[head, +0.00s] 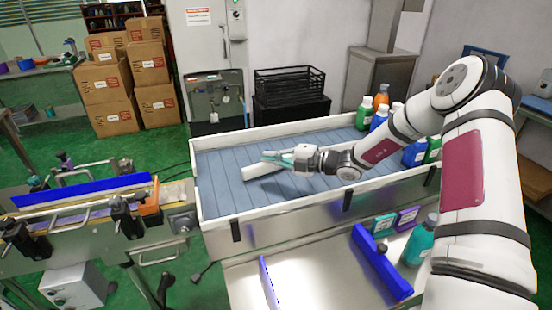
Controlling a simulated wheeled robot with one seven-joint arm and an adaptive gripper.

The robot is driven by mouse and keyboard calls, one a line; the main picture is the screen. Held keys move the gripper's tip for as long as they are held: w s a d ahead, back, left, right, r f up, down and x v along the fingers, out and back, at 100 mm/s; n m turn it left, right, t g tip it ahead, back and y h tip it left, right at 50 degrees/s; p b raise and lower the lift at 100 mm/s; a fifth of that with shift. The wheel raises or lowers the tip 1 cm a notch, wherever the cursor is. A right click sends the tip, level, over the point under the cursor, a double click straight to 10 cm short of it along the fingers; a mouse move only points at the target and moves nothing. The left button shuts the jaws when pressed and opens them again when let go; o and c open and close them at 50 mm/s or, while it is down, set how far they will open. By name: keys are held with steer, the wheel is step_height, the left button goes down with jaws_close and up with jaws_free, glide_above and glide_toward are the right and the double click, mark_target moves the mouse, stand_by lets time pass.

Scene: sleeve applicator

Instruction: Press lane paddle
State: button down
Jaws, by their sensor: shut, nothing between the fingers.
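A white bar, which looks like the lane paddle (258,172), lies across the blue-grey slatted bed (225,195) of the long white-walled conveyor. My gripper (268,156) reaches in from the right over this bed, its fingers shut and empty. The fingers point left and lie just above or beside the bar in the picture. I cannot tell whether they touch it. My gripper hides part of the bar's right end.
Several bottles, one green (364,113), stand at the conveyor's right end. A teal bottle (420,240) and small boxes (383,226) stand by a blue rail (381,265) in front. Another machine (90,225) is at left. Black crates (290,85) stand behind.

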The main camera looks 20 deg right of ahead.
steer(key=w, duration=0.1)
steer(key=w+a, duration=0.1)
steer(key=w+b, duration=0.1)
steer(key=shift+w+a, duration=0.3)
steer(key=shift+w, duration=0.1)
steer(key=shift+w+a+b, duration=0.2)
steer(key=shift+w+b, duration=0.25)
steer(key=shift+w, duration=0.55)
steer(key=shift+s, duration=0.1)
steer(key=r+p, duration=0.1)
steer(key=p, duration=0.2)
glide_above(263, 164)
steer(key=s+a, duration=0.2)
steer(key=s, duration=0.1)
steer(key=s+d+r, duration=0.1)
steer(key=s+d, duration=0.1)
steer(key=s, duration=0.5)
steer(key=shift+s+d, duration=0.3)
steer(key=shift+s, duration=0.1)
